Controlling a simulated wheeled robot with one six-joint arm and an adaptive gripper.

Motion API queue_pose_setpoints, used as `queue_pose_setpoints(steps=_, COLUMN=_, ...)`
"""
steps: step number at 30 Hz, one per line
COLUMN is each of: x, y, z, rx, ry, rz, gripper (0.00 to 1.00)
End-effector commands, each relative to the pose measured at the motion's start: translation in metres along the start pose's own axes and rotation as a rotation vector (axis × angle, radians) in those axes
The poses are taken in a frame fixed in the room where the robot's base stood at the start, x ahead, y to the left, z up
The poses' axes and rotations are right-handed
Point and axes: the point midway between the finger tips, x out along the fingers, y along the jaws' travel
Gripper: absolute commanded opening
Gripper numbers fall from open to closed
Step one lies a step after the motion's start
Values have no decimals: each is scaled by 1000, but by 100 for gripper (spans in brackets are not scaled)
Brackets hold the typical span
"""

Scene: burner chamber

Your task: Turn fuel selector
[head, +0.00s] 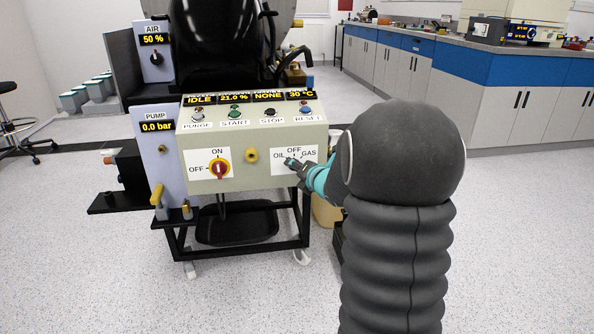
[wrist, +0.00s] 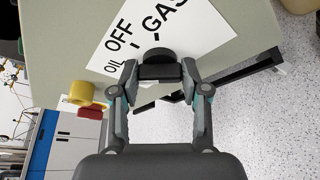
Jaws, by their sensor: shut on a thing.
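The fuel selector is a dark knob (wrist: 157,55) on a white plate (wrist: 105,60) marked OIL, OFF and GAS, on the front of the beige control panel. In the head view the plate (head: 281,169) is at the panel's right end, and the knob is mostly hidden by my gripper (head: 293,164). In the wrist view my gripper (wrist: 160,75) has its two fingers on either side of the knob's grip and is shut on it. Which label the knob points to is hard to tell.
PURGE, START, STOP and RESET buttons line the sloped top; the display (head: 200,100) reads IDLE. The floor in front (head: 260,300) is clear.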

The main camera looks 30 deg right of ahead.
Motion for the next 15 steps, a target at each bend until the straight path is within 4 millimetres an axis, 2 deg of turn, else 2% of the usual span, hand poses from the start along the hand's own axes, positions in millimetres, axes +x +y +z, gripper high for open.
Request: queue_pose_setpoints(steps=15, x=1, y=-7, z=-3, rx=354, ry=-3, rz=148, gripper=11)
